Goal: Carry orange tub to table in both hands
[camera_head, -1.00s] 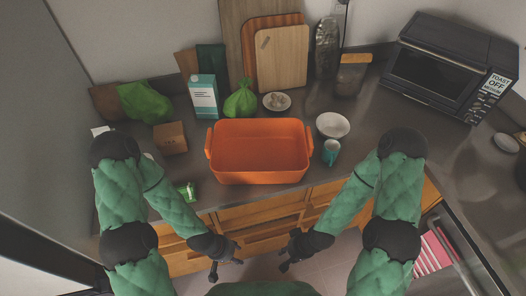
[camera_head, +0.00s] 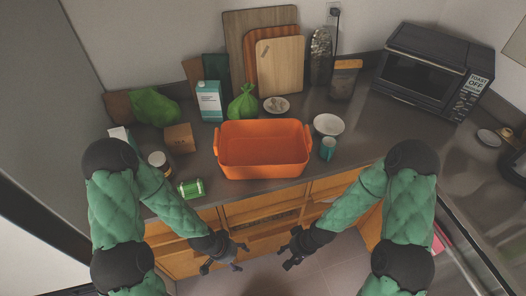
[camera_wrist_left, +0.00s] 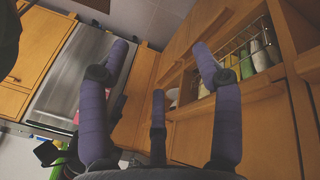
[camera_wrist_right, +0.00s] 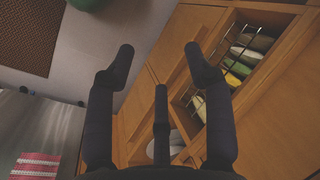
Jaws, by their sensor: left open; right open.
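The orange tub (camera_head: 262,172) sits upright on the dark counter, near its front edge, with a handle on its left end and one on its right end. It looks empty. My left gripper (camera_head: 238,257) is open and empty, in front of the counter and below the tub. My right gripper (camera_head: 288,254) is open and empty, also in front of the counter, a little right of the left one. Neither touches the tub. The left wrist view shows the left fingers (camera_wrist_left: 160,75) spread before wooden cabinets; the right wrist view shows the right fingers (camera_wrist_right: 155,75) spread likewise. No table can be made out.
Left of the tub are a green can (camera_head: 191,188), a jar (camera_head: 159,162) and a cardboard box (camera_head: 180,138). A teal cup (camera_head: 328,148) and white bowl (camera_head: 328,124) stand close to its right. A carton (camera_head: 209,100), green bag (camera_head: 243,103) and plate (camera_head: 276,104) are behind. A toaster oven (camera_head: 432,70) stands at right.

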